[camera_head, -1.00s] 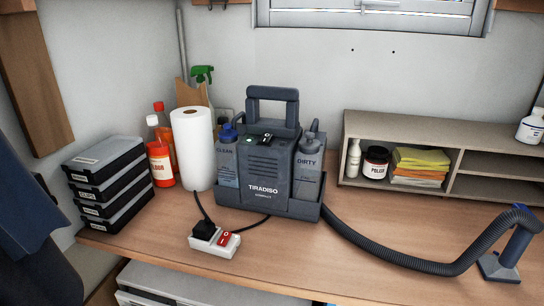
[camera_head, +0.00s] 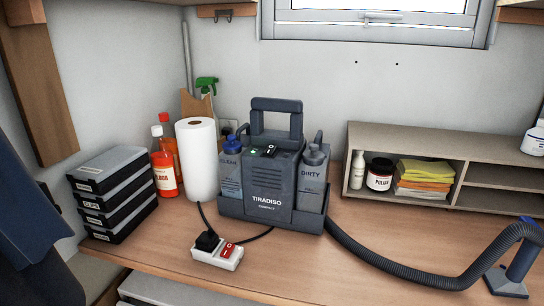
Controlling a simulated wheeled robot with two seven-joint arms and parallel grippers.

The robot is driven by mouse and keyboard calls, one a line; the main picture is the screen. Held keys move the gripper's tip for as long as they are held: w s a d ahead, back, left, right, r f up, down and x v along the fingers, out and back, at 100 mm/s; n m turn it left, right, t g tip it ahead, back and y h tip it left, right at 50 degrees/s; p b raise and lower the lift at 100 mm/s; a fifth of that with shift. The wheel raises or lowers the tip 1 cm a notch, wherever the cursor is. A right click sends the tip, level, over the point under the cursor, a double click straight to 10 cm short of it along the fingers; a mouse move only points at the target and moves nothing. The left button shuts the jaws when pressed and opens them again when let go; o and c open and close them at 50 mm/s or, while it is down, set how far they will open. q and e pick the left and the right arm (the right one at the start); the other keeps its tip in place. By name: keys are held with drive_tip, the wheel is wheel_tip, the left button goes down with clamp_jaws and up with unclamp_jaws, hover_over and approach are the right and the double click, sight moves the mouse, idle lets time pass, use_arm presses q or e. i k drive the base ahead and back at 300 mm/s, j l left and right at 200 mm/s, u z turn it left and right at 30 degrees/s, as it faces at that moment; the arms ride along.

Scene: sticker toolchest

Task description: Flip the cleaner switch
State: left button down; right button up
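The cleaner (camera_head: 268,185) is a dark grey machine with a top handle, standing on the wooden bench in the middle. Its switch (camera_head: 268,150) is a small black rocker with a white mark on the top panel, beside a small green light (camera_head: 254,152). A CLEAN bottle (camera_head: 231,170) and a DIRTY bottle (camera_head: 312,175) sit at its sides. A black plug sits in a white power strip (camera_head: 228,259) with a red switch (camera_head: 228,250) in front of the cleaner. Neither of my grippers is in view.
A paper towel roll (camera_head: 196,160), orange bottles (camera_head: 163,170) and stacked black cases (camera_head: 110,200) stand on the left. A shelf (camera_head: 440,140) with cloths stands at the back right. The hose (camera_head: 400,270) runs right to a blue nozzle (camera_head: 515,268). The front middle of the bench (camera_head: 310,270) is clear.

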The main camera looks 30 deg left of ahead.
sight(270, 151)
drive_tip(key=i+u, duration=0.15)
drive_tip(key=u, duration=1)
